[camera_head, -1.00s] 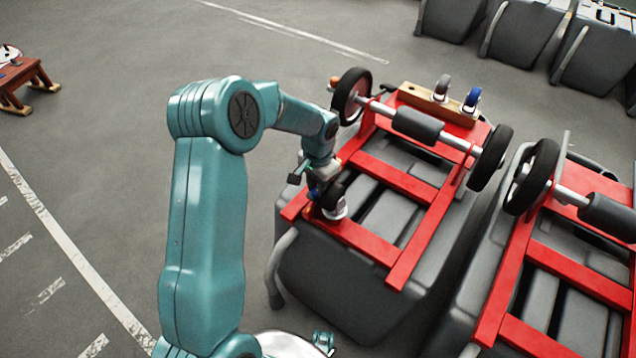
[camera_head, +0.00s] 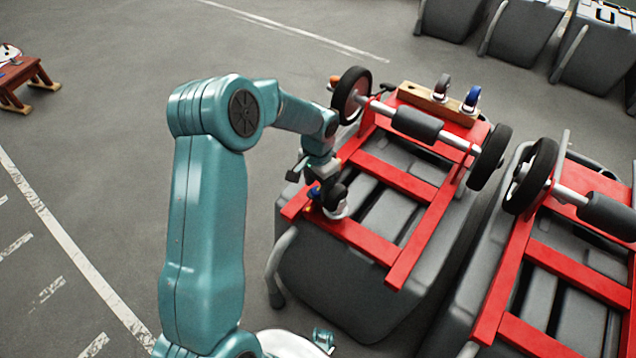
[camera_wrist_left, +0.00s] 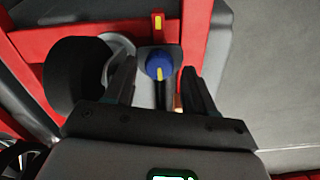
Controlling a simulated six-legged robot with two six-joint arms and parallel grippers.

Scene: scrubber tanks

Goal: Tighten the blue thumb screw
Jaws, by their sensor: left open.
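The blue thumb screw (camera_wrist_left: 158,66), with a yellow mark on its head, shows in the left wrist view beside a dark caster wheel (camera_wrist_left: 77,76). In the head view the screw (camera_head: 313,191) is a small blue spot at the near left corner of the red frame (camera_head: 364,238), next to the caster (camera_head: 335,199). My left gripper (camera_wrist_left: 160,82) is open, with one finger on each side of the screw in the wrist view. I cannot tell whether the fingers touch it or how far above it they are. My right gripper is not in view.
The red frame lies on an upturned grey tank (camera_head: 335,282), with an axle roller (camera_head: 418,125) across it. A wooden block (camera_head: 420,101) holds two more casters at the back. A second tank with a red frame (camera_head: 555,305) stands close on the right.

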